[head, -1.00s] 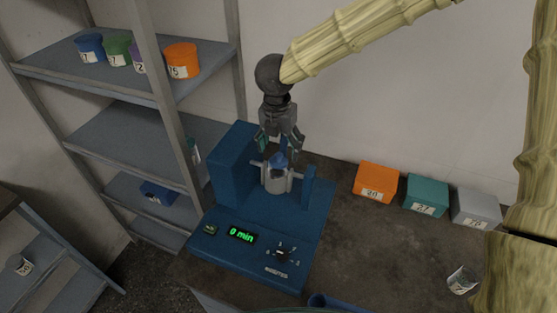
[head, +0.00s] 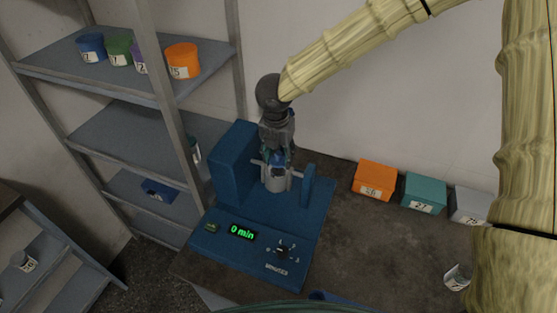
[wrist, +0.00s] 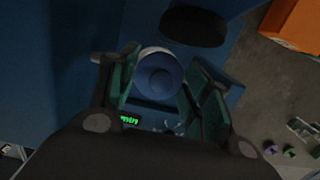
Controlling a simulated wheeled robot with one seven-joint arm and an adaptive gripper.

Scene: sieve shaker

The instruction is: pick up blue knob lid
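The blue knob lid (wrist: 158,78) sits on top of the light metal jar (head: 275,183) on the blue shaker. In the head view the lid (head: 278,158) is mostly hidden by the fingers. My gripper (head: 278,163) points straight down over it. In the wrist view my gripper (wrist: 163,80) has its two green-padded fingers apart, one on each side of the lid. I cannot tell whether the pads touch the lid.
The blue shaker (head: 255,237) has a tall block left of the jar and a short post right of it; its display reads 0 min. Orange (head: 374,180), teal (head: 424,193) and grey (head: 470,205) boxes stand right. A shelf (head: 150,85) with coloured tubs stands left.

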